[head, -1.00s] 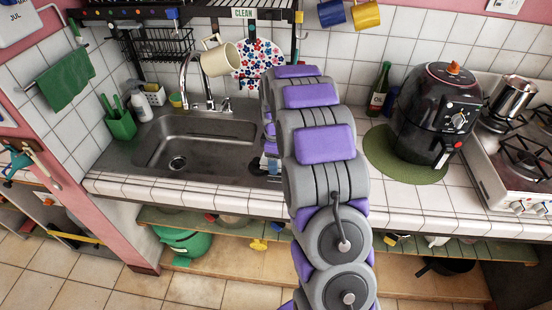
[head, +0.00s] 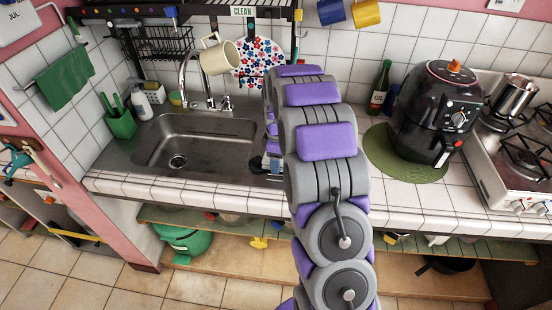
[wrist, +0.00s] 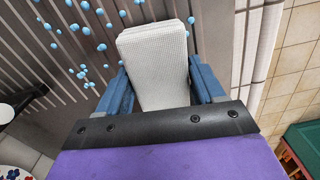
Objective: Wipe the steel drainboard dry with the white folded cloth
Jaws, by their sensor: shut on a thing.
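In the wrist view, my gripper (wrist: 160,88) has its blue fingers closed on the white folded cloth (wrist: 155,60), one finger on each side. The cloth lies over the grooved steel drainboard (wrist: 218,40); I cannot tell whether it presses on the steel. Several blue water drops (wrist: 101,47) sit on the drainboard to the left of the cloth, with a few near its top left. In the head view my arm hides the cloth and most of the drainboard.
The steel sink (head: 195,145) lies left of my arm, with a tap (head: 190,75) behind it. A beige mug (head: 219,57) hangs under the rack above. A black air fryer (head: 435,115) on a green mat (head: 385,160) and a green bottle (head: 380,88) stand to the right.

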